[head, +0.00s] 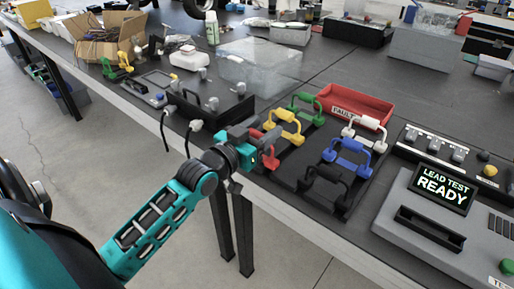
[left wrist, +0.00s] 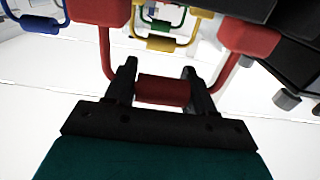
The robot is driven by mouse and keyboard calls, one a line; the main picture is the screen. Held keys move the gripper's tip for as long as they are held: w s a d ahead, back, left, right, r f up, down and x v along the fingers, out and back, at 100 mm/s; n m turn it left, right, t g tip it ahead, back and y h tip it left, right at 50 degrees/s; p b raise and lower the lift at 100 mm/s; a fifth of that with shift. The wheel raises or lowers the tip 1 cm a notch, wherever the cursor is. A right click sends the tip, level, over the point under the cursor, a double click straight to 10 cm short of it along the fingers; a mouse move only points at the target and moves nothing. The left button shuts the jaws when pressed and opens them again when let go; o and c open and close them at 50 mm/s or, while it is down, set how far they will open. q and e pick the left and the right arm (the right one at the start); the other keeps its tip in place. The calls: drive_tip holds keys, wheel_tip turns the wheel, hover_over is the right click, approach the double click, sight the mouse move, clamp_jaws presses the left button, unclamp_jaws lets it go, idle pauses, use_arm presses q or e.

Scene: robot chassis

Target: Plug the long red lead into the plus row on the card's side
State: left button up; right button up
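The red lead (head: 271,147) stands at the near left of a row of coloured leads on the black table. My left gripper (head: 257,160) is at its handle. In the left wrist view, the red handle's thick grip (left wrist: 162,92) lies between the two fingers (left wrist: 162,82), which meet its ends with no clear gap. Its two red end blocks rise beyond, one on each side (left wrist: 250,36). Whether the blocks are seated is hard to see. I cannot make out a marked plus row or a card. My right gripper is not in view.
Yellow (head: 284,124), green (head: 307,108), white, blue (head: 347,155) and black (head: 325,183) leads stand close by. A red tray (head: 355,105) is behind them. A grey tester (head: 440,225) reads "LEAD TEST READY".

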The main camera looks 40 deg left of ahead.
use_arm(q)
drive_tip(key=c, duration=0.6)
